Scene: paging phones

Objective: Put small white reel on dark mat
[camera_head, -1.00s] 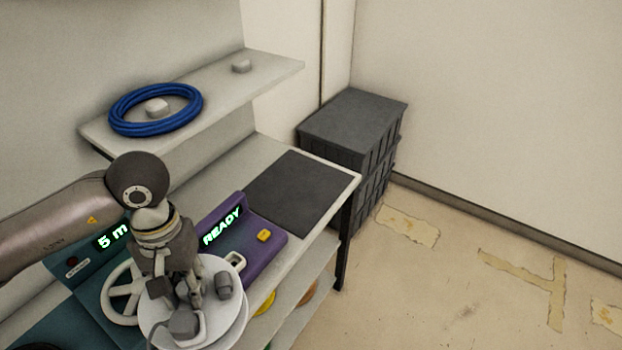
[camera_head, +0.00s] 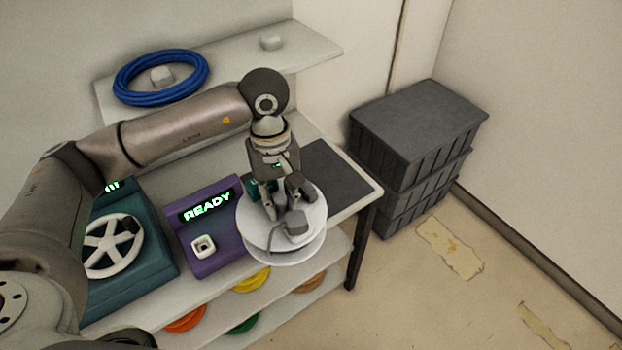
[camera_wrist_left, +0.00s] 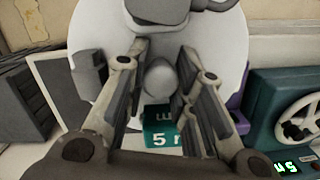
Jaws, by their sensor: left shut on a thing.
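The small white reel (camera_head: 308,240) hangs from my left gripper (camera_head: 285,207), which is shut on it. In the head view it is in front of the bench's front edge, to the right of the purple READY device. The dark mat (camera_head: 343,178) lies flat on the right end of the bench, behind and right of the reel, partly covered by gripper and reel. The mat's top looks bare where visible. My right gripper is not in view.
The purple READY device (camera_head: 215,252) and a teal machine with a white handwheel (camera_head: 113,247) stand on the bench. A blue coil (camera_head: 190,93) lies on the upper shelf. Colored reels, including a yellow one (camera_head: 251,280), lie below. Stacked dark crates (camera_head: 420,125) stand right.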

